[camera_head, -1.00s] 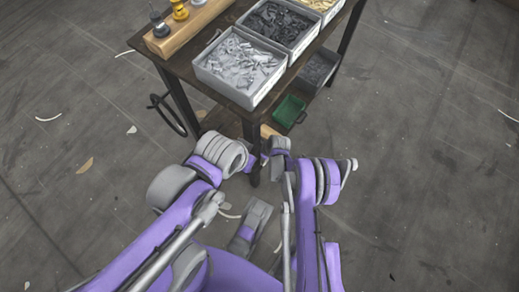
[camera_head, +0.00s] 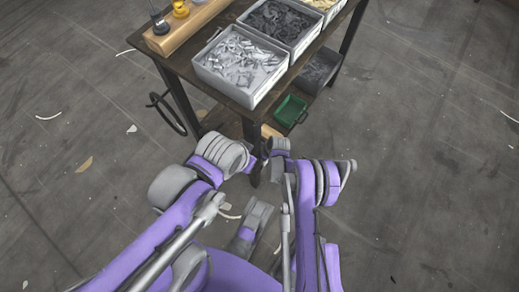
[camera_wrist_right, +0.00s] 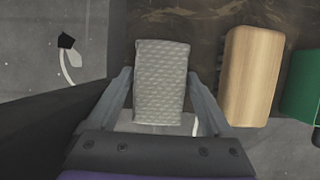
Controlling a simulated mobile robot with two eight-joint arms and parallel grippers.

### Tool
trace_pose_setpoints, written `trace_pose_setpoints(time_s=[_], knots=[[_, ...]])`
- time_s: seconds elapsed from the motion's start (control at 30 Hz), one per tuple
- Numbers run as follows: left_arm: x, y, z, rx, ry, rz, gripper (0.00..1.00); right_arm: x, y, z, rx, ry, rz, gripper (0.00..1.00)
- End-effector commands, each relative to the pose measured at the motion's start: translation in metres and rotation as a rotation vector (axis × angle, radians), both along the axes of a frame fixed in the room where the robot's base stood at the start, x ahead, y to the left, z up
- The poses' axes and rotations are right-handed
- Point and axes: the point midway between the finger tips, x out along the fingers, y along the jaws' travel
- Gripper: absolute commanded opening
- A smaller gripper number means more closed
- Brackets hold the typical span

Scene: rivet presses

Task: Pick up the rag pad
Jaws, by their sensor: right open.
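The rag pad (camera_wrist_right: 160,82) is a light grey, quilted rectangular pad. In the right wrist view it lies between the two fingers of my right gripper (camera_wrist_right: 159,77), which is open. A narrow gap shows on the pad's right side; the left finger is very close to its edge, and I cannot tell if it touches. In the head view the pad is hidden behind my arms and the table. My left arm reaches toward the near table leg, but its gripper's fingers do not show.
A wooden block (camera_wrist_right: 254,76) lies just right of the pad, with a green bin (camera_wrist_right: 303,88) beyond it. Above is the dark table, holding grey bins (camera_head: 240,98) of metal parts and a wooden rack (camera_head: 183,33). A table leg (camera_head: 252,140) stands near my arms.

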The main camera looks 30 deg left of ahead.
Motion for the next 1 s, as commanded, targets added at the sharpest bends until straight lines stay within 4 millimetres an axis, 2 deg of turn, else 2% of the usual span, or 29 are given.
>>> trace_pose_setpoints(time_s=[0.17, 0.53, 0.83, 1.0], knots=[[0.000, 0.000, 0.000, 0.000, 0.000, 0.000, 0.00, 0.000, 0.000, 0.000, 0.000, 0.000, 0.000, 0.85], [0.000, 0.000, 0.000, 0.000, 0.000, 0.000, 0.00, 0.000, 0.000, 0.000, 0.000, 0.000, 0.000, 0.22], [0.000, 0.000, 0.002, 0.000, 0.000, 0.000, 0.00, 0.000, 0.000, 0.002, 0.000, 0.000, 0.000, 0.21], [-0.002, 0.000, 0.010, 0.000, -0.002, 0.000, 0.00, 0.000, 0.000, 0.012, 0.000, 0.000, 0.000, 0.21]])
